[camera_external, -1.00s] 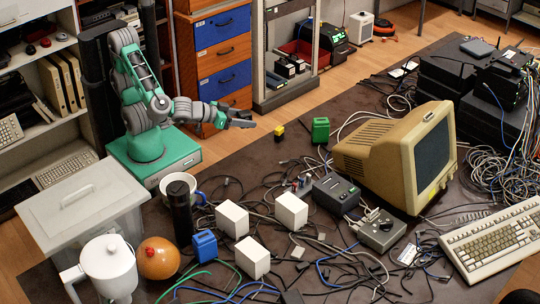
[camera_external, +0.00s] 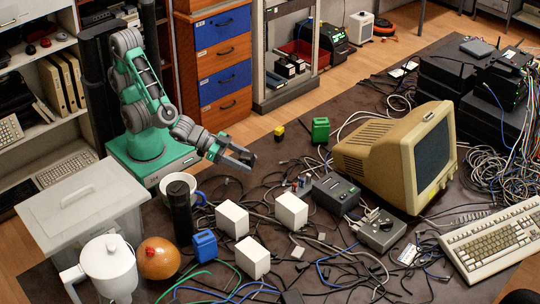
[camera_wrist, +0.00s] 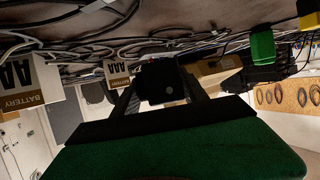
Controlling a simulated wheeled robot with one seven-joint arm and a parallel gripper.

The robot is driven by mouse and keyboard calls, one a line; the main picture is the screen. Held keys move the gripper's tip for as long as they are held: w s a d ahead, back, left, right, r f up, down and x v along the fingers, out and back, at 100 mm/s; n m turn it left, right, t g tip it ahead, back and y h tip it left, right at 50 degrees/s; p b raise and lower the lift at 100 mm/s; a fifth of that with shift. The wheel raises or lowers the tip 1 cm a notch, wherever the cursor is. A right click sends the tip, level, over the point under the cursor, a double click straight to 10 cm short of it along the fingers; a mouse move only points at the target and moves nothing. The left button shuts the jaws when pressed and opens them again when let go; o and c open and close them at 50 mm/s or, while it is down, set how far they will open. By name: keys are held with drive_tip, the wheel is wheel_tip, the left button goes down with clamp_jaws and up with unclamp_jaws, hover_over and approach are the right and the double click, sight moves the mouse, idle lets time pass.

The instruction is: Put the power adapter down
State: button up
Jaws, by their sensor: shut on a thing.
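My gripper (camera_external: 238,158) reaches out over the near left part of the dark table, above the cables. It is shut on a small black block, the power adapter (camera_wrist: 163,82), which shows between the two fingers in the wrist view. In the external view the adapter (camera_external: 247,157) is a small dark shape at the fingertips. It appears held above the table surface, apart from the things below.
White battery boxes (camera_external: 291,209) stand on the table in front of the gripper among loose cables. A blue-white mug (camera_external: 179,187) and a black bottle (camera_external: 181,213) stand to the left. A beige monitor (camera_external: 380,145) and a green item (camera_external: 320,130) stand to the right.

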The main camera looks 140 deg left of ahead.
sight(246, 188)
drive_tip(key=f, duration=0.2)
drive_tip(key=w+d+f+m+h+b, duration=0.1)
drive_tip(key=f, duration=0.1)
drive_tip(key=w+d+f+t+h+b, duration=0.1)
drive_tip(key=f, duration=0.1)
drive_tip(key=shift+d+m, duration=0.15)
drive_tip(key=shift+m, duration=0.15)
drive_tip(key=shift+w+f, duration=0.1)
drive_tip(key=shift+f, duration=0.15)
drive_tip(key=o, duration=1.5)
drive_tip(key=shift+r, duration=0.1)
